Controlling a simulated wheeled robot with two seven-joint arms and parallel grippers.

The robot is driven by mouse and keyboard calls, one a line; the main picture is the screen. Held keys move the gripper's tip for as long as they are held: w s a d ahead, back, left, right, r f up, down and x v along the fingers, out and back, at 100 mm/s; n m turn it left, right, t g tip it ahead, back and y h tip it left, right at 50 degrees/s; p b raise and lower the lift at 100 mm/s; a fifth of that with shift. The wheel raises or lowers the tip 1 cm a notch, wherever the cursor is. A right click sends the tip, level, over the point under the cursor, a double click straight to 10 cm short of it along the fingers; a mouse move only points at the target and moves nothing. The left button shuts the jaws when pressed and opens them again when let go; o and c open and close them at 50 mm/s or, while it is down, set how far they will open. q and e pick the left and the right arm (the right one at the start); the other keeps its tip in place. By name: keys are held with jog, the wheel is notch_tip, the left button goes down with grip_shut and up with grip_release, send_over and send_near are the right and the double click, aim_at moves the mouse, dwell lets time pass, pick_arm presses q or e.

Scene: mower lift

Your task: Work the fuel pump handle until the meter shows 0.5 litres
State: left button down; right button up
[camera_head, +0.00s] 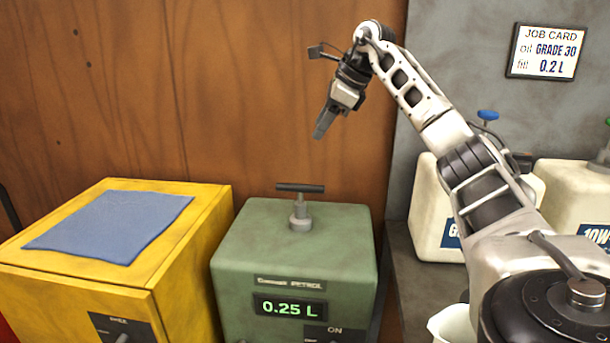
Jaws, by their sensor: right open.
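The green petrol pump box (240,258) stands in the lower middle of the head view. Its meter (289,307) reads 0.25 L in green digits. The pump handle (300,188) is a dark T-bar on a short grey post on top of the box. My right gripper (322,127) is open and empty, above and slightly right of the handle, apart from it. Its fingers point down and a little left, seen nearly edge-on. My left gripper is not in view. The box's lower front is cut off by the frame edge.
A yellow cabinet (190,262) with a blue cloth (110,226) stands left of the pump. Cream oil containers (428,205) stand at right behind my arm. A job card (547,52) on the wall reads 0.2 L. A wooden panel (200,90) rises behind the pump.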

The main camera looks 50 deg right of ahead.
aim_at(304, 185)
jog(key=shift+g, duration=0.5)
jog(key=x, duration=0.5)
jog(key=s+d+x, duration=0.1)
jog(key=x, duration=0.4)
jog(key=f+x, duration=0.1)
jog(key=x, duration=0.5)
jog(key=shift+s+d, duration=0.25)
jog(key=shift+s, duration=0.15)
grip_shut()
